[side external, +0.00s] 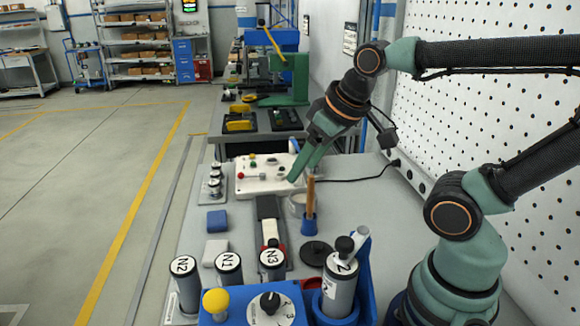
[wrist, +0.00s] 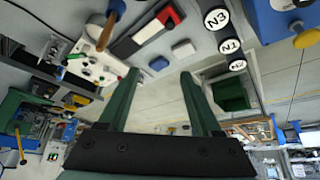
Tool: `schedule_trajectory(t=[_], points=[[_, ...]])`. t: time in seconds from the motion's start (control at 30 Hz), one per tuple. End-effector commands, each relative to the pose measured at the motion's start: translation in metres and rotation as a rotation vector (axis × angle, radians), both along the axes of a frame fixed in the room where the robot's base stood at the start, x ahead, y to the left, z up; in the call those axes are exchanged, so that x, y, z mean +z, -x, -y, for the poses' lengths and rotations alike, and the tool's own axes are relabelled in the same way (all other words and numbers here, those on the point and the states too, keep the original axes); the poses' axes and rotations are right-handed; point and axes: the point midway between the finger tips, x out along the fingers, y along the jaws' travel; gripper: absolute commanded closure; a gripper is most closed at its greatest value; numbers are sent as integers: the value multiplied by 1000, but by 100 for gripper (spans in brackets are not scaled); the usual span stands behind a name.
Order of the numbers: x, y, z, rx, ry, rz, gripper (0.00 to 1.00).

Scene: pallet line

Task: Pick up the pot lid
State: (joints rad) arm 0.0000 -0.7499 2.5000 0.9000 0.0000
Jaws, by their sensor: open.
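A flat, dark round disc (side external: 317,253), which looks like the pot lid, lies on the grey bench in the side view, right of the N3 cylinder. I cannot clearly pick it out in the wrist view. My gripper (side external: 303,174) is above the bench, farther back than the disc and well apart from it, with its green fingers pointing down. In the wrist view my gripper (wrist: 159,75) is open, with nothing between the fingers.
A wooden-handled tool (side external: 310,192) stands in a blue holder (side external: 308,226) near my fingers. A white control panel (side external: 262,182) lies behind. Cylinders N2 (side external: 186,285), N1 (side external: 229,268) and N3 (side external: 273,263) stand in front. A perforated wall (side external: 480,110) bounds the right.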

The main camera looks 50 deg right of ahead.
Motion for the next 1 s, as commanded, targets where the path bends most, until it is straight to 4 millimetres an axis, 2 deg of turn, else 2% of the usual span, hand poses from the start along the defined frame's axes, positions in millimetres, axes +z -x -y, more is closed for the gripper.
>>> schedule_trajectory(t=[0.17, 0.27, 0.6, 0.8, 1.0], points=[[-2, -1, 1, 25, 15, -11, 34], [-8, -2, 5, 109, 64, -45, 34], [-52, -7, 31, 728, 300, -256, 34], [-80, -6, 46, 1134, 365, -349, 34], [-100, -3, 55, 1428, 380, -384, 34]])
